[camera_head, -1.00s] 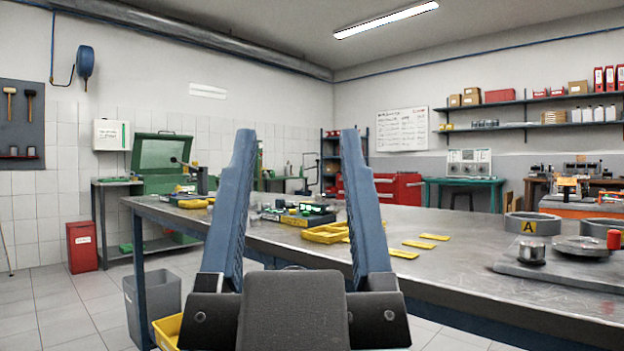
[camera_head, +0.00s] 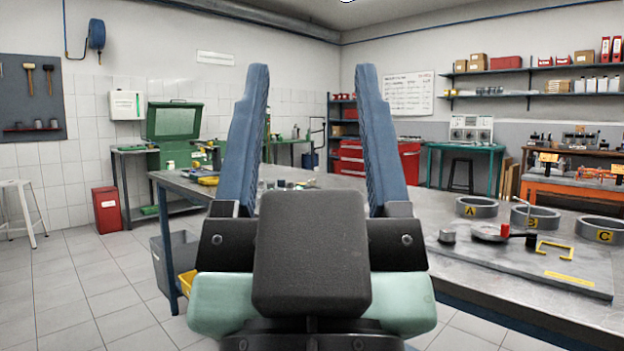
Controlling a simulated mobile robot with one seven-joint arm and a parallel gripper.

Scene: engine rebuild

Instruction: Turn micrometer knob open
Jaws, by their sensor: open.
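My gripper (camera_head: 311,85) is raised in the middle of the view, its two blue fingers spread wide with nothing between them. It is apart from the things on the bench. I cannot make out a micrometer or its knob for certain. On a flat grey plate (camera_head: 530,272) at the right of the bench are a small metal cylinder (camera_head: 447,237), a round metal disc (camera_head: 487,236) and small red pieces (camera_head: 505,231). A yellow angular outline (camera_head: 554,247) lies there too. My fingers and wrist hide part of the bench.
Rings marked A (camera_head: 477,207), B (camera_head: 535,218) and C (camera_head: 600,230) stand behind the plate on the metal bench (camera_head: 425,210). A grey bin (camera_head: 178,262) and a yellow bin (camera_head: 187,283) are beneath it. A stool (camera_head: 20,212) stands left. Floor is clear at lower left.

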